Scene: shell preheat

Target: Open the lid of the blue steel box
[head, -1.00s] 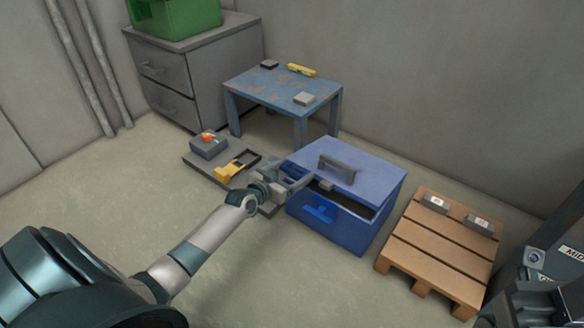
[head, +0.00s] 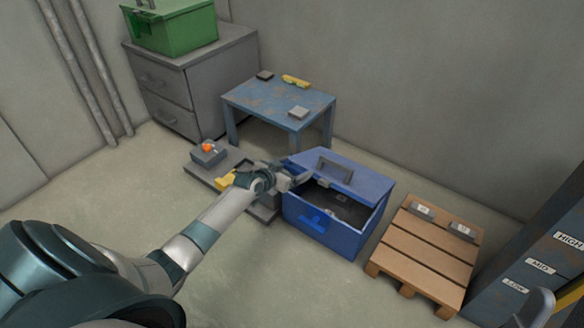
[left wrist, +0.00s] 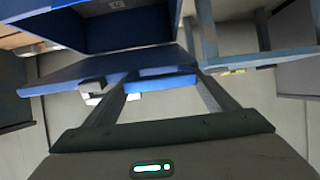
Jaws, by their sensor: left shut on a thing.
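The blue steel box (head: 335,237) stands on the floor. Its blue lid (head: 353,176) is tilted up at the front, leaving a gap onto the dark interior; what lies inside is unclear. My left gripper (head: 300,180) is at the lid's left front corner, shut on the lid. In the left wrist view the lid (left wrist: 90,70) slopes beside the fingers, with the open box (left wrist: 130,30) beyond.
A wooden pallet (head: 428,246) with two grey blocks stands right of the box. A worn blue table (head: 275,103) is behind it. A low grey platform (head: 200,172) is at its left. A labelled cabinet (head: 535,250) is far right. Floor in front is clear.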

